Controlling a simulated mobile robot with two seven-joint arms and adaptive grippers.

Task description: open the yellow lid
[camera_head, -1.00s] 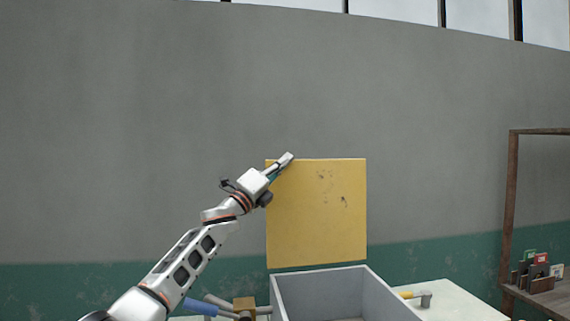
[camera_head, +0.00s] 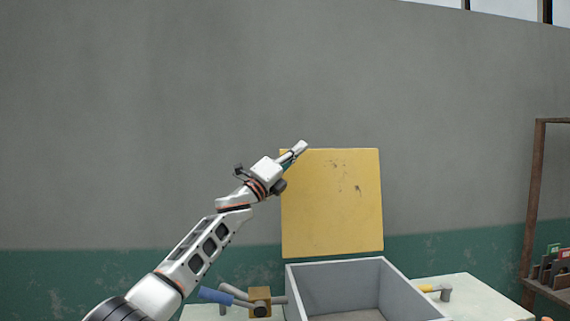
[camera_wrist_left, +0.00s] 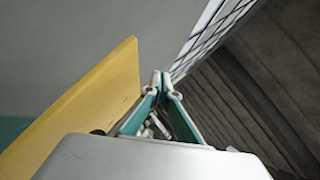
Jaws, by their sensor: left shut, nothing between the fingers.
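The yellow lid (camera_head: 340,215) stands upright behind the open grey box (camera_head: 400,290) in the head view, with a few dark scuffs on its face. The box shows its inside, and I see nothing in the visible part. My left gripper (camera_head: 302,147) is shut and empty at the lid's upper left corner, in front of it in the picture. In the left wrist view the lid (camera_wrist_left: 90,105) runs along the left of the gripper (camera_wrist_left: 160,78), apart from the fingertips. I cannot tell whether another part of the gripper touches it. My right gripper is not in view.
The box stands on a pale table (camera_head: 475,298). A blue-handled tool (camera_head: 216,295) and a brown block (camera_head: 260,302) lie left of the box. A yellow-handled tool (camera_head: 436,290) lies right. A wooden shelf (camera_head: 530,215) stands at the far right.

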